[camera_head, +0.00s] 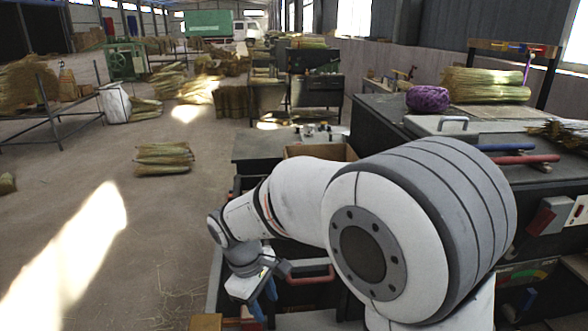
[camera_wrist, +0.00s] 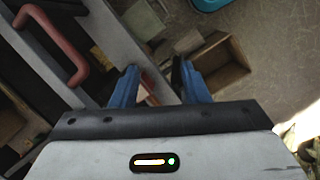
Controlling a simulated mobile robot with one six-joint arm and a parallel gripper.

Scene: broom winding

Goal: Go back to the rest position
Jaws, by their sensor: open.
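My gripper (camera_head: 264,304) hangs low at the left end of my white arm in the head view, pointing down beside the front of the dark workbench. In the wrist view its two blue fingers (camera_wrist: 158,86) stand apart with nothing held between them. A red curved handle (camera_head: 308,274) is just right of the gripper; it also shows at the upper left of the wrist view (camera_wrist: 72,62). An open cardboard box (camera_wrist: 220,72) lies on the floor beyond the fingers.
The workbench (camera_head: 375,112) on the right carries a purple twine ball (camera_head: 428,99) and a straw bundle (camera_head: 486,84). Red and blue handles stick out at its edge. More straw bundles (camera_head: 164,158) lie on the floor. The concrete floor (camera_head: 60,215) at left is mostly free.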

